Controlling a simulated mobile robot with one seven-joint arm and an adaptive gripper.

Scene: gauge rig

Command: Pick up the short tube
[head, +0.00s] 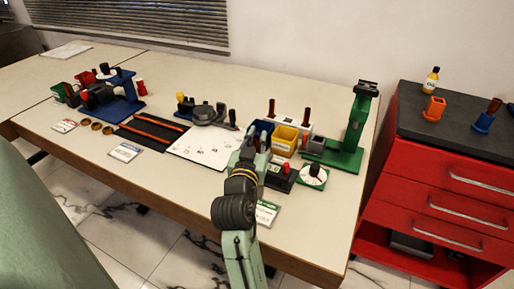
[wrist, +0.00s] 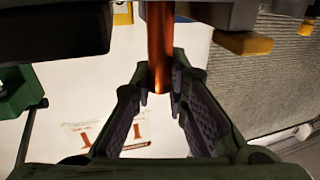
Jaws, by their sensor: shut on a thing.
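A copper-coloured tube (wrist: 160,45) stands between the fingertips of my gripper (wrist: 160,85) in the wrist view. The jaws are shut on its lower end; its upper part runs out of the picture. In the head view my gripper (head: 257,136) is above the front right part of the table, by the blue and yellow bins. The held tube is not clear there. Two reddish-brown tubes stand upright at the white block, one at the left (head: 271,107) and one at the right (head: 307,115). I cannot tell their lengths against the held one.
A yellow bin (head: 285,139), a green stand (head: 352,135) and a round dial (head: 313,175) crowd the area near my gripper. A white printed sheet (head: 205,147) lies to the left. A red drawer cabinet (head: 435,190) stands right of the table, across a gap.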

